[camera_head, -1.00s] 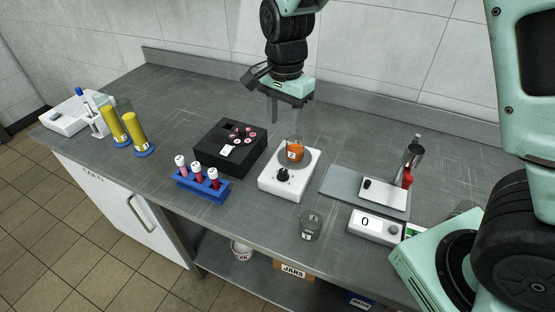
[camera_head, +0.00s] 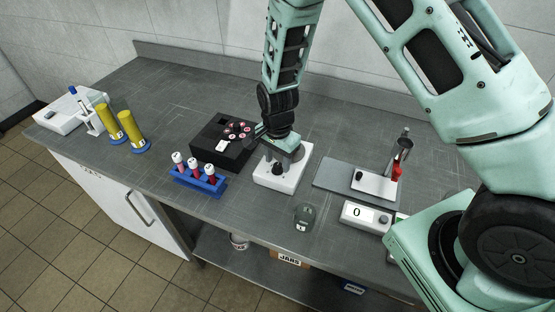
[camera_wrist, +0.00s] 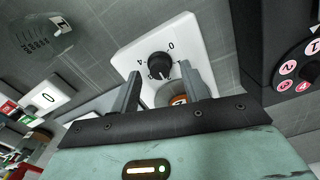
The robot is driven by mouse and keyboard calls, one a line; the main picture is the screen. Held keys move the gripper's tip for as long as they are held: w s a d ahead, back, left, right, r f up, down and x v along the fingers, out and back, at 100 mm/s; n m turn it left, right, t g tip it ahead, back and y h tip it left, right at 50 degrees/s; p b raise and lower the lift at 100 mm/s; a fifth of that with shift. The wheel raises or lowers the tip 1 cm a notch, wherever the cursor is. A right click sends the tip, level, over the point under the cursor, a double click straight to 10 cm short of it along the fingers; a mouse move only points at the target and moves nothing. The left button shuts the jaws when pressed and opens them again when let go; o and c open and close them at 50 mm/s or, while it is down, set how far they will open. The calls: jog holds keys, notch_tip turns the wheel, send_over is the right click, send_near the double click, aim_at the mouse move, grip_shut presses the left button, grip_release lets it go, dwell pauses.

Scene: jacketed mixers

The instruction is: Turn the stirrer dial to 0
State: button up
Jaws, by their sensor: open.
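The stirrer is a white box (camera_head: 283,180) with a round plate at its back and a black dial (camera_head: 278,168) at its front. In the wrist view the dial (camera_wrist: 160,66) is seen from above, with printed numbers around it, 0 and 4 among them; its exact setting is hard to read. My gripper (camera_head: 284,152) is open and low over the stirrer's plate. In the wrist view its fingers (camera_wrist: 163,80) are spread, and an orange-filled jar (camera_wrist: 178,98) shows partly between them. The fingers appear apart from the dial.
A black box with round numbered spots (camera_head: 218,152) and a blue rack of capped tubes (camera_head: 200,180) stand left of the stirrer. A grey plate with a white device (camera_head: 372,184) and a display box reading 0 (camera_head: 365,215) are at right.

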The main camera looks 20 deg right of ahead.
jog(key=shift+f, duration=0.8)
jog(key=shift+c, duration=0.3)
jog(key=c, duration=0.9)
